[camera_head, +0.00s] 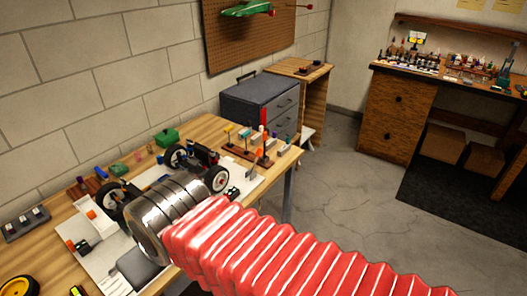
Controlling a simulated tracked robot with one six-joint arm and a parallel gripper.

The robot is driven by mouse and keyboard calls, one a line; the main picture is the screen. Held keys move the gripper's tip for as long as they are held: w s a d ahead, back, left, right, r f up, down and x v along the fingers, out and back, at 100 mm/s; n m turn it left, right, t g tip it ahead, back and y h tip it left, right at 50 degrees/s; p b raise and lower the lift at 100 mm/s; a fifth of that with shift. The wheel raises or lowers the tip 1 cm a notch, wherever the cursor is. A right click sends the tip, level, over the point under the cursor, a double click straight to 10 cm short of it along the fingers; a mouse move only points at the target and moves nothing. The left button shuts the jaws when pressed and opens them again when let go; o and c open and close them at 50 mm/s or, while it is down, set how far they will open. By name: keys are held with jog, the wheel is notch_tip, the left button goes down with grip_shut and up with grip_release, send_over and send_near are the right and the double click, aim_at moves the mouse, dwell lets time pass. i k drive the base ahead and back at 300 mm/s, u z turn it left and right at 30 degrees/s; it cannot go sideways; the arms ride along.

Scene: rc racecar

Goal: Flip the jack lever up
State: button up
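The RC car stands on a white mat (103,262) on the wooden workbench. Its black wheels with pale rims show, one rear wheel (180,156) and one nearer wheel (217,179) among them. My arm, in red ribbed sleeve with a silver segmented end, reaches in from the lower right and covers the middle of the car.
A grey power-strip-like block (27,224), a yellow wheel (18,290), a green box (167,137) and a wooden tool rack (247,152) lie around the car. A dark toolbox (262,104) stands behind the bench. The concrete floor (350,165) to the right is open.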

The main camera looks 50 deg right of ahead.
aim_at(259, 150)
jog(key=k, duration=1.2)
jog(key=z, duration=0.45)
jog(key=i, duration=1)
jog(key=z, duration=0.85)
jog(key=i, duration=0.8)
jog(key=u, duration=1)
